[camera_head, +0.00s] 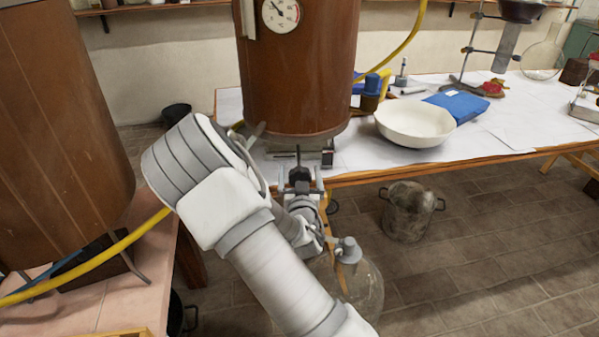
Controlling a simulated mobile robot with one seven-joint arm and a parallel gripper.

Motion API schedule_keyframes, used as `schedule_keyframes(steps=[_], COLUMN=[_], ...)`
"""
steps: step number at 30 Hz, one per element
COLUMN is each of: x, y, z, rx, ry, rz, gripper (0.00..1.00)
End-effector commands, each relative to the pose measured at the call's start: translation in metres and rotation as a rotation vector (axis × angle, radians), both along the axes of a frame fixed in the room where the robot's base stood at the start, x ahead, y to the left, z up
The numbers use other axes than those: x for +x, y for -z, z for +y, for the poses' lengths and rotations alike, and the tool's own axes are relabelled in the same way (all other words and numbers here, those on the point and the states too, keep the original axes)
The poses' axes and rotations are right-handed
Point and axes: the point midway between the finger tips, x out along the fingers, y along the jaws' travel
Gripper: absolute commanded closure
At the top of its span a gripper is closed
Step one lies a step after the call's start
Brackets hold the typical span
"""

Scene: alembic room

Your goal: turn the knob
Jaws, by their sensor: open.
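A tall copper boiler (300,75) with a round dial gauge (281,13) stands on a low metal base (326,158) at the near edge of the white-covered table. My gripper (300,174) is in front of that base, just past the table's near edge. Its two fingers are spread, and I see nothing held between them. A small dark upright piece shows at the gripper's middle; I cannot tell whether it is part of the gripper. No knob can be made out clearly; the base's front is partly hidden behind my gripper and arm.
A white bowl (414,121) and a blue book-like item (457,104) lie right of the boiler on the table (500,145). A metal pot (408,212) stands on the floor. A glass flask (362,290) is below my wrist. A second copper vessel (60,140) stands left.

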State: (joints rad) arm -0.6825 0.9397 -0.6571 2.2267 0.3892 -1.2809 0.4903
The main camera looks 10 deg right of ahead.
Motion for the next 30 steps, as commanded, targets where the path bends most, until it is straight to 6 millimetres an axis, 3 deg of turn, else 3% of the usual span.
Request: schedule_keyframes(steps=[6,14,27,28,30], x=[0.0138,0.0146,0.0143,0.0143,0.0143], y=[0.0004,0.0001,0.0002,0.0002,0.0002], z=[-0.0021,-0.0023,-0.0022,-0.0022,-0.0022], rx=[0.000,0.000,0.000,0.000,0.000], ry=[-0.001,-0.001,-0.001,-0.001,-0.001], rz=[0.001,0.001,0.001,0.001,0.001], gripper=[0.00,0.00,0.77,0.82,0.82])
